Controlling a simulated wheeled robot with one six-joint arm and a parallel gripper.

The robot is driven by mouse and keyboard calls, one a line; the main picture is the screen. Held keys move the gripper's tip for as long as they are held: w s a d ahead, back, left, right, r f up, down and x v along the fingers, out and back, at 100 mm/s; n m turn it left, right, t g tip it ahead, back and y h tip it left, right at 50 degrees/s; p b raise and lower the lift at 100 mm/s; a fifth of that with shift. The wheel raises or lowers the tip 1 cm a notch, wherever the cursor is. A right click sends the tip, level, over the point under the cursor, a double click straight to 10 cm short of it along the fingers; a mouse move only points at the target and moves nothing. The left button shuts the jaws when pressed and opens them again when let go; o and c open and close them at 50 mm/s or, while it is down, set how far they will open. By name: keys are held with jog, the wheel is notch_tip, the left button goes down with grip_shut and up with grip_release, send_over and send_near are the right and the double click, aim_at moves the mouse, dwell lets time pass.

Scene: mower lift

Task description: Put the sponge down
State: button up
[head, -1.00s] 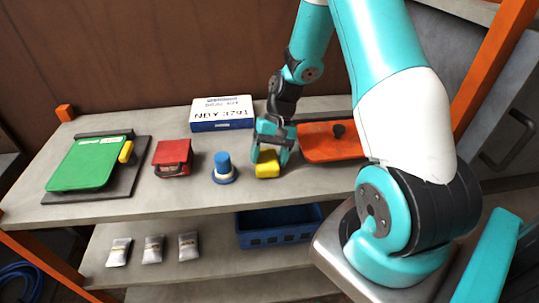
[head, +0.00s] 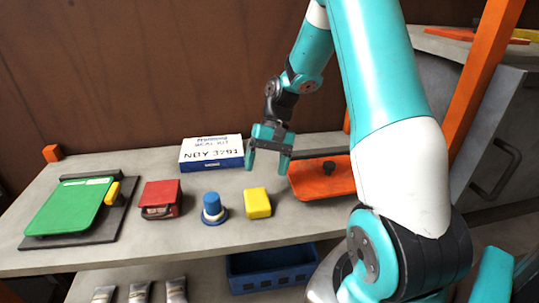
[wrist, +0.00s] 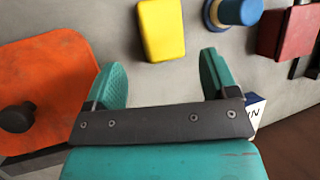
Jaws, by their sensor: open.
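The yellow sponge (head: 257,202) lies flat on the grey bench top, between a blue knob-shaped part and an orange plate. It also shows in the wrist view (wrist: 161,29), beyond my fingertips and clear of them. My gripper (head: 267,168) is open and empty. It hangs above the bench, a little behind the sponge and apart from it. In the wrist view the two teal fingers of my gripper (wrist: 162,78) stand wide apart with bare bench between them.
The blue knob-shaped part (head: 213,208), a red box (head: 161,196) and a green panel (head: 66,207) stand to the left. A white and blue box (head: 211,153) is behind. The orange plate (head: 318,181) with a dark knob is at right. A blue crate (head: 270,268) sits below.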

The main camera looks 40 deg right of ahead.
jog(key=s+a+r+n+h, duration=0.1)
jog(key=s+a+r+n, duration=0.2)
jog(key=a+r+n, duration=0.6)
jog(key=s+a+r+n+t, duration=0.2)
jog(key=s+a+r+n, duration=0.2)
jog(key=s+a, duration=1)
jog(key=shift+a, duration=0.85)
